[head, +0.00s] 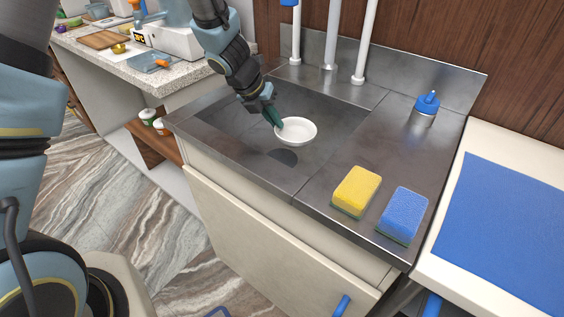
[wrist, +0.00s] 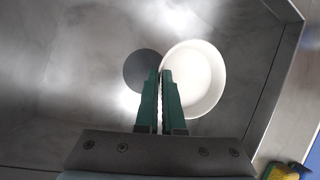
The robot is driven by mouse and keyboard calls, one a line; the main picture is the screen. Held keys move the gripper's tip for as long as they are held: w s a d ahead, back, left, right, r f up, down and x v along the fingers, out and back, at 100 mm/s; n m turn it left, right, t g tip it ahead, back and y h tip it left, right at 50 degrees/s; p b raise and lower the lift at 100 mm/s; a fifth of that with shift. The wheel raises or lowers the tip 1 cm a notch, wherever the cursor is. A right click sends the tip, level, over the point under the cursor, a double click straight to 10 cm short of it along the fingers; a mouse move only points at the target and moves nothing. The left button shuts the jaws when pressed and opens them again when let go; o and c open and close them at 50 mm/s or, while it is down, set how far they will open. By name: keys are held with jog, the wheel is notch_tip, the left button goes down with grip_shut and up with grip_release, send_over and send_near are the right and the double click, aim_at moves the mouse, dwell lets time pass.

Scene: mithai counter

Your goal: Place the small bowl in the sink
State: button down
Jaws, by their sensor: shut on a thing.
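The small white bowl (head: 296,131) is over the sink basin (head: 230,116) in the head view, near its right side. My gripper (head: 277,122) is shut on the bowl's left rim. In the wrist view, the green fingers (wrist: 165,80) are closed on the left edge of the bowl (wrist: 197,80). A dark round patch, a drain or a shadow, shows beside the bowl in the wrist view. The bowl looks level; its exact height above the basin floor is hard to tell.
A yellow sponge (head: 356,190) and a blue sponge (head: 402,214) lie on the steel counter right of the basin. A blue-topped bottle (head: 426,108) stands behind them. Pipes (head: 331,34) rise at the back of the sink. A blue mat (head: 505,225) lies far right.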

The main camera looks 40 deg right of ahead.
notch_tip(320, 180, down, 10)
jog(key=b, duration=0.3)
jog(key=shift+b, duration=0.35)
jog(key=shift+r, duration=0.1)
jog(key=c, duration=1.1)
grip_release()
jog(key=shift+o, duration=0.2)
jog(key=p+v, duration=0.3)
jog(key=v, duration=0.9)
